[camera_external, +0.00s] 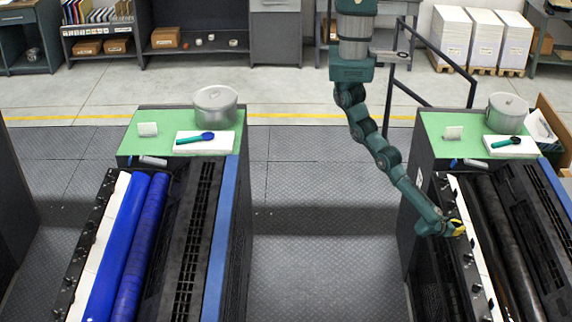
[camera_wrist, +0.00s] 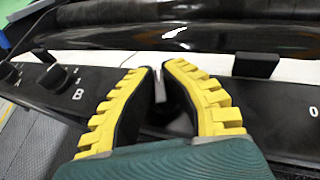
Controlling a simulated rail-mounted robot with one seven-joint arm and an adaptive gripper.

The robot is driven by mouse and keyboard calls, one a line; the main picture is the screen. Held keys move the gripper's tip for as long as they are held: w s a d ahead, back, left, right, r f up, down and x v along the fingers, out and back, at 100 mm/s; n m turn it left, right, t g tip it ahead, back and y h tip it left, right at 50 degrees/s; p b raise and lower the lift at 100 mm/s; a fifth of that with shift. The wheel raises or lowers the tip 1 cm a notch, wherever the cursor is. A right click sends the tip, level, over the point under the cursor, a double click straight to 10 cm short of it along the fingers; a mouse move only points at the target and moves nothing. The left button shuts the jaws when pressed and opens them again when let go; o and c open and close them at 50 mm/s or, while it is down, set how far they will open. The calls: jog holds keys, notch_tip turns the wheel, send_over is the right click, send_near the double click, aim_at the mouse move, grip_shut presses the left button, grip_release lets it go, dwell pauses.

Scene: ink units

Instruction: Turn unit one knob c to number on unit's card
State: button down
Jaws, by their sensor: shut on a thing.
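My gripper (camera_external: 457,228) is at the left edge of the right-hand ink unit, over its row of black knobs (camera_external: 474,289). In the wrist view its yellow-backed fingers (camera_wrist: 158,80) are shut on a knob (camera_wrist: 160,88), mostly hidden between them. This knob is right of the knob marked B (camera_wrist: 52,76); its own letter and pointer are hidden. A knob near the letter A (camera_wrist: 10,76) shows at the far left. A small white card (camera_external: 453,132) stands on the right unit's green top (camera_external: 430,125); its number is too small to read.
Black rollers (camera_external: 511,250) run beside the knob strip. The green top also holds a pot (camera_external: 507,113) and a spatula on a white pad (camera_external: 512,148). A second unit with blue rollers (camera_external: 120,240) stands left, across an open floor aisle (camera_external: 305,220).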

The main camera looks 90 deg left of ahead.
jog(key=shift+n+y+b, duration=0.3)
jog(key=shift+b, duration=0.05)
jog(key=c, duration=1.1)
grip_release()
jog(key=shift+w+a, duration=0.1)
jog(key=shift+c, duration=0.2)
jog(key=v, duration=1.2)
